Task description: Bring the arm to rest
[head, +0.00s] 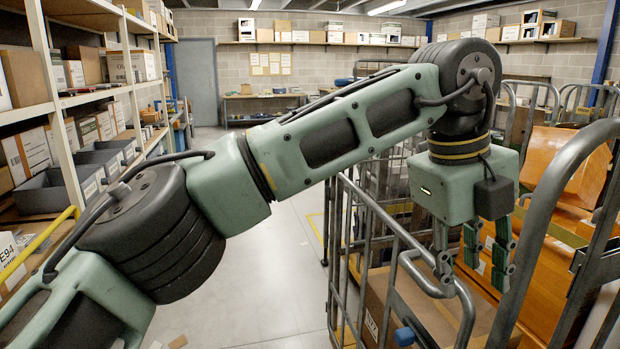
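My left arm reaches across the view from the lower left, over the wire-sided cage trolley (347,215). Its gripper (488,256) hangs down at the right, fingers pointing at the trolley's inside. The fingers stand apart, with nothing seen held between them. The gripper is close to the trolley's grey tubular rail (408,238); I cannot tell whether it touches. A cardboard box (430,305) lies in the trolley below the gripper. My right gripper is not in view.
Orange panels or containers (545,270) stand just behind and right of the gripper. Shelving with boxes and grey bins (60,190) lines the left. A workbench (262,97) stands at the back wall. The floor (265,265) in the aisle is mostly clear.

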